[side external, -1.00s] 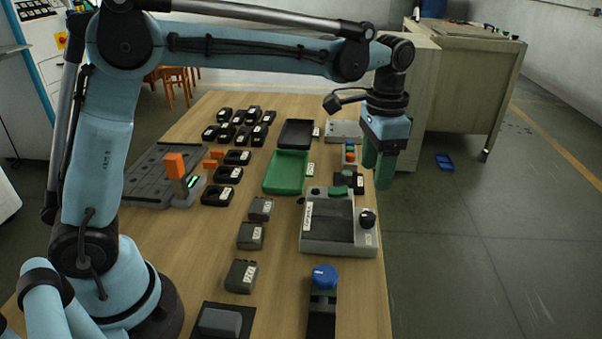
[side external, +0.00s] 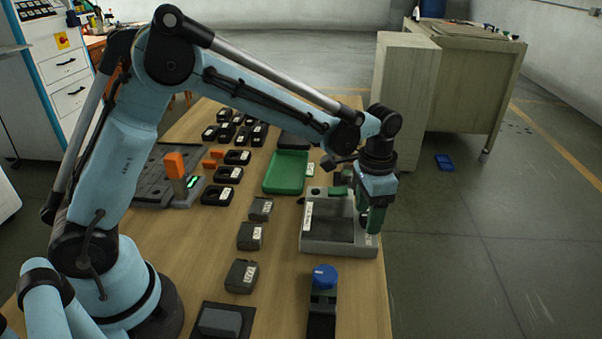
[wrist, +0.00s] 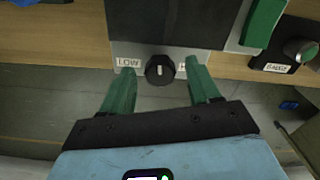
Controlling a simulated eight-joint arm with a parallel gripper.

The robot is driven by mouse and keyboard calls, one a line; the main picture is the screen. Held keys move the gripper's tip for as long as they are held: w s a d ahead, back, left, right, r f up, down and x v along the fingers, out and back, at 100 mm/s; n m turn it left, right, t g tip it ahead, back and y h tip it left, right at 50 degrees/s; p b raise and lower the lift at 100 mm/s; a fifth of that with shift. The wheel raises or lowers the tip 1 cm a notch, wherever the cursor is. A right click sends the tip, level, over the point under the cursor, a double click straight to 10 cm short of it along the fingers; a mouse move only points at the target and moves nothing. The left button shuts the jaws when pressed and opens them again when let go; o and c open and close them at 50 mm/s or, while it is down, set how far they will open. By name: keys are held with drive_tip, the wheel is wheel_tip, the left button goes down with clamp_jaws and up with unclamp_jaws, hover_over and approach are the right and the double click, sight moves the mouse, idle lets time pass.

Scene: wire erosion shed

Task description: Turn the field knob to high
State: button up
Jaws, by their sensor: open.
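The field knob (wrist: 160,69) is a black round knob with a pale pointer line, in the wrist view on the front strip of a grey unit (side external: 318,247). A LOW label (wrist: 128,62) is left of it; a label starting with H, partly hidden by a finger, is on its right. The pointer stands roughly upright between them. My gripper (wrist: 161,88) is open, with one green finger on each side of the knob and gaps to it. In the side view my gripper (side external: 371,222) points down over the unit's right front corner and hides the knob.
A green tray (side external: 287,172) lies behind the unit. A blue-topped black device (side external: 324,277) stands in front of it. Several grey blocks (side external: 250,236) line the table to the left. The table's right edge is close to my gripper, with open floor beyond.

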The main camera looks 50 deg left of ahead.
drive_tip(key=c, duration=1)
drive_tip(key=shift+c, duration=0.2)
drive_tip(key=shift+m, duration=0.3)
drive_tip(key=m, duration=0.4)
drive_tip(key=shift+m, duration=2.1)
